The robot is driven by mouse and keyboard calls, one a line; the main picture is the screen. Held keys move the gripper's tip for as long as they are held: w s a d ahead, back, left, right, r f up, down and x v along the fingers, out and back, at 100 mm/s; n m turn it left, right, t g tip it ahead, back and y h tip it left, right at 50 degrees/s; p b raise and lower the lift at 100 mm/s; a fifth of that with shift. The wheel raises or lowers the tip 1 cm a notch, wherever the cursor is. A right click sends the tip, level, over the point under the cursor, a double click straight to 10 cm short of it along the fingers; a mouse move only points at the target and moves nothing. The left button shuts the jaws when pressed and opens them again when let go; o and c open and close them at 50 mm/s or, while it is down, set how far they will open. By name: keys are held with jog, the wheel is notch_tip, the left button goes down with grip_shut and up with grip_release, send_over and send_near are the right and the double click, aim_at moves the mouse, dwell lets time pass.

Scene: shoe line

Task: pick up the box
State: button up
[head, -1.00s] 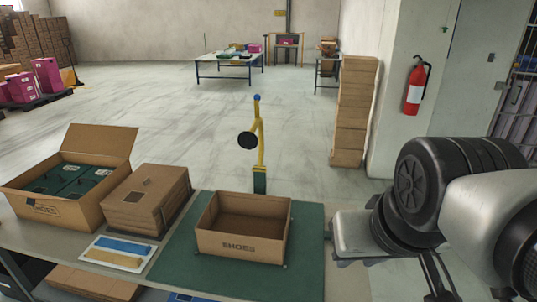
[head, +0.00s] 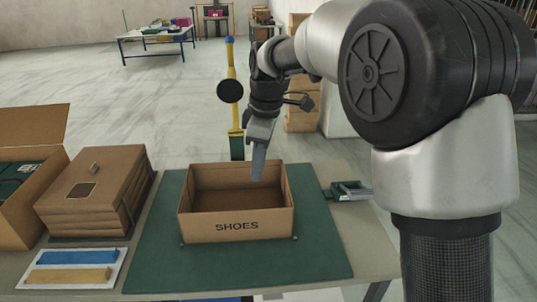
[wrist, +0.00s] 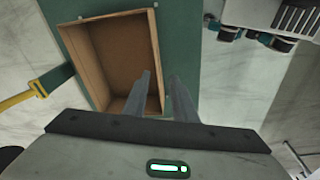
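The open cardboard box (head: 237,226) marked SHOES sits upright and empty on the green mat (head: 160,262). In the wrist view the box (wrist: 84,62) lies ahead of my gripper. My gripper (head: 258,172) is at the far right part of the box, pointing down. In the wrist view my gripper (wrist: 162,77) is open, with a gap between its two fingers. One finger overlaps the box interior, and the other appears outside the right wall. The wall lies between them in the picture. I cannot tell whether the fingertips are below the rim or touching it.
A stack of brown cardboard (head: 92,195) and an open carton (head: 25,205) stand left of the mat. A tray with blue and yellow strips (head: 75,268) lies in front. A yellow post (head: 231,65) rises behind the box. A small green-grey device (head: 348,190) is at the right.

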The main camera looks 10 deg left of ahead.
aim_at(236, 212)
jog(key=a+f+n, duration=0.1)
jog(key=a+f, duration=0.1)
jog(key=w+a+f+n+b, duration=0.1)
jog(key=f, duration=0.2)
jog(key=w+a+f, duration=0.1)
jog(key=a+f, duration=0.1)
jog(key=f, duration=0.1)
jog(key=shift+a+n+g+b, duration=0.3)
jog(key=shift+a+n+g, duration=0.05)
jog(key=shift+n+g, duration=0.05)
jog(key=f+b, duration=0.1)
jog(key=f, duration=0.2)
jog(key=a+f, duration=0.1)
jog(key=f, duration=0.3)
jog(key=f+b, duration=0.1)
jog(key=f, duration=0.3)
jog(key=shift+s+a+b, duration=0.2)
jog(key=shift+b, duration=0.1)
jog(key=f, duration=0.2)
jog(key=f+b, duration=0.1)
jog(key=f, duration=0.1)
jog(key=f+b, duration=0.1)
jog(key=f, duration=0.1)
jog(key=shift+s+a+f, duration=0.1)
jog(key=shift+a+f, duration=0.1)
jog(key=shift+a, duration=0.1)
jog(key=shift+r, duration=0.1)
grip_shut()
